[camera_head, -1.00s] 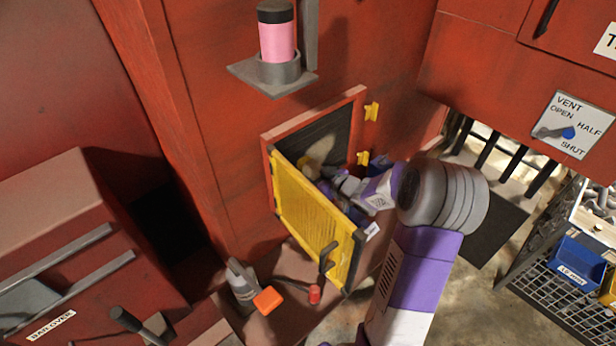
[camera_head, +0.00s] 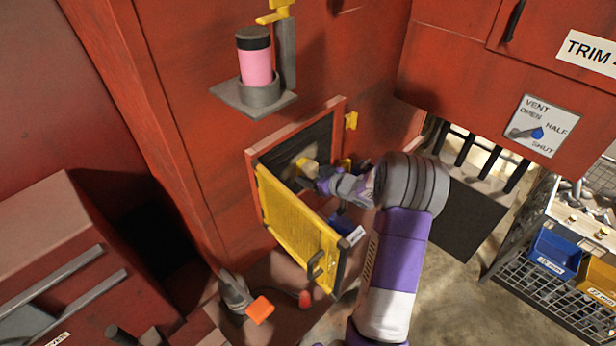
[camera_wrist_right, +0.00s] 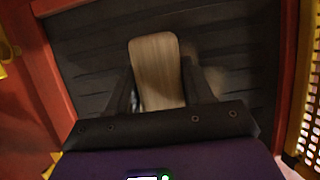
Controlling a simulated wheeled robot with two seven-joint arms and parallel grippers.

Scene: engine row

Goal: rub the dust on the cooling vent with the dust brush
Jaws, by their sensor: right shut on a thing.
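The cooling vent (camera_head: 318,135) is a dark louvred panel in a red frame, and its yellow mesh door (camera_head: 295,230) stands open. It also fills the right wrist view (camera_wrist_right: 80,60). A pale dust patch (camera_head: 297,158) lies on the slats; in the wrist view the dust (camera_wrist_right: 216,80) shows right of the brush, partly hidden behind a finger. My right gripper (camera_head: 316,174) is shut on the dust brush (camera_head: 306,166), inside the doorway. The brush's wooden back (camera_wrist_right: 155,65) faces the wrist camera. Its bristles are hidden, so I cannot tell whether they touch. My left gripper is out of view.
A pink canister (camera_head: 256,65) stands on a bracket above the vent. A grey item (camera_head: 235,290) and an orange block (camera_head: 260,309) lie below the door. A vent dial plate (camera_head: 540,125) is at right. Blue (camera_head: 553,252) and yellow bins sit in a mesh rack.

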